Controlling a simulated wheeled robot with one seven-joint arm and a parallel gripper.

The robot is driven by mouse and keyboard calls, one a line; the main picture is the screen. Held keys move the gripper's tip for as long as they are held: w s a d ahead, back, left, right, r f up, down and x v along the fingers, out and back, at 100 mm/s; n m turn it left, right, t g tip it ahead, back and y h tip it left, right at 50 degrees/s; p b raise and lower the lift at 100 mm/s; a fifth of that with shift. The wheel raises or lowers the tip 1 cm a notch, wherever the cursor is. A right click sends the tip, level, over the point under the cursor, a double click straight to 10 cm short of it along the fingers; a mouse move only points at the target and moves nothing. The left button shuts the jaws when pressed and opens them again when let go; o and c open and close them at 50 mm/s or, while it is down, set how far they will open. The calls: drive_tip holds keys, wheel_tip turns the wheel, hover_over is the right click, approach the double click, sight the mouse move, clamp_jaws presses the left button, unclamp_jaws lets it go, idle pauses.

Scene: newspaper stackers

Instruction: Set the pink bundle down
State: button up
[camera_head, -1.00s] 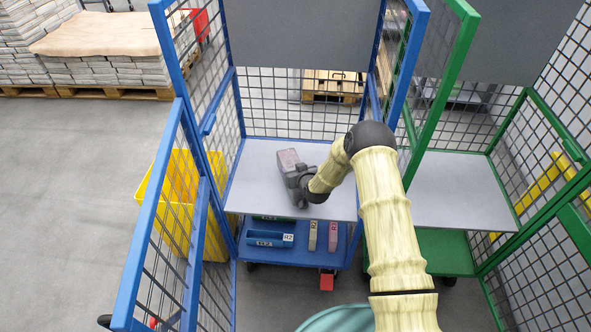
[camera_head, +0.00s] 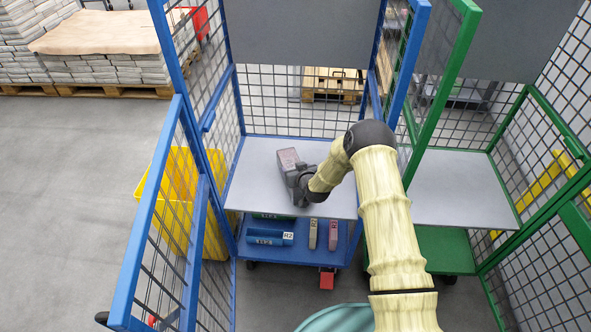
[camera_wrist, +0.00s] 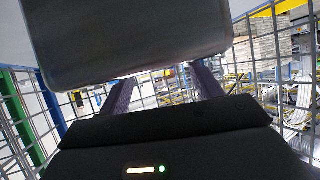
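The pink bundle (camera_head: 287,159), a dull pink-grey block, is at the end of my arm, over the left part of the grey upper shelf (camera_head: 330,203) of the blue cart. I cannot tell whether it touches the shelf. My gripper (camera_head: 298,178) reaches it from the near right side. In the wrist view the bundle (camera_wrist: 140,40) looks dark grey and fills the upper middle. The two fingers of my gripper (camera_wrist: 163,85) stand apart and run up to it, with their tips hidden behind it. They appear to be closed on it.
Blue mesh sides and an open blue mesh door (camera_head: 150,235) enclose the cart. A green cart (camera_head: 455,190) stands at right. A yellow crate (camera_head: 215,240) stands at left. The upper shelf is otherwise clear.

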drive_tip(key=o, duration=0.4)
drive_tip(key=shift+r, duration=0.1)
drive_tip(key=shift+c, duration=0.2)
drive_tip(key=shift+o, duration=0.2)
drive_tip(key=shift+s+f, duration=0.15)
drive_tip(key=shift+f, duration=0.1)
drive_tip(key=v, duration=1.7)
drive_tip(key=shift+r, duration=0.35)
